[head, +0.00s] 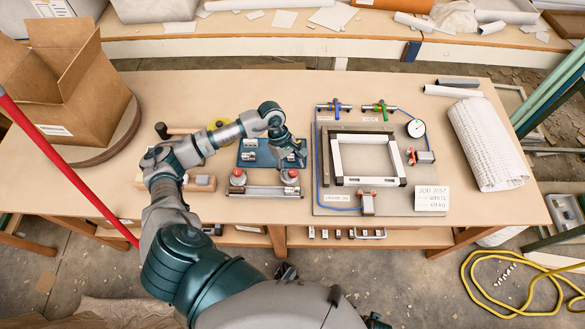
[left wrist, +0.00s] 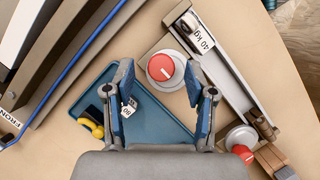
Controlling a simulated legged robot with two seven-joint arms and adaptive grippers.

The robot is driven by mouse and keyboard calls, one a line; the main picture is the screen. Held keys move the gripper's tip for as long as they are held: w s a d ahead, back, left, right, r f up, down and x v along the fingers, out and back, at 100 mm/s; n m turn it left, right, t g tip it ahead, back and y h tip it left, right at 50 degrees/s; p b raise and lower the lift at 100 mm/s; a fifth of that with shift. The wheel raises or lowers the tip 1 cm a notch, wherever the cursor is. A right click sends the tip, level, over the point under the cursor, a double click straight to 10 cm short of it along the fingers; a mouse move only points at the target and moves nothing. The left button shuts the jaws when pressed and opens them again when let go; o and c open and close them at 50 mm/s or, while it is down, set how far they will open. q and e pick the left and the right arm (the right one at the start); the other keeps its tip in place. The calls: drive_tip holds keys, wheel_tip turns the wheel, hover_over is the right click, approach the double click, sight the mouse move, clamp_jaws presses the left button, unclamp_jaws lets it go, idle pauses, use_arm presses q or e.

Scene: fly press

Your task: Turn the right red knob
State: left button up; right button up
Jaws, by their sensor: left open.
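The right red knob (head: 289,175) sits on a round pale base at the right end of a low metal bar fixture on the table. It also shows in the left wrist view (left wrist: 160,68), with a white line across its top. The left red knob (head: 237,177) is at the fixture's other end; it shows at the lower right of the left wrist view (left wrist: 240,139). My left gripper (head: 302,156) is open and empty. In the left wrist view its fingertips (left wrist: 157,82) are spread to either side of the right knob; I cannot tell their height above it.
A blue tray (left wrist: 152,118) with small metal pieces lies beside the fixture. A square frame on a grey board (head: 325,200) with valves and a gauge (head: 416,128) stands to the right. A cardboard box (head: 75,90) and a red pole (head: 70,175) are at the left.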

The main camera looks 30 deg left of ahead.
use_arm(q)
drive_tip(key=shift+f, duration=0.4)
drive_tip(key=shift+a+f, duration=0.15)
drive_tip(key=shift+a, duration=0.05)
drive_tip(key=shift+d, duration=0.1)
drive_tip(key=shift+c, duration=0.3)
drive_tip(key=shift+d, duration=0.2)
clamp_jaws()
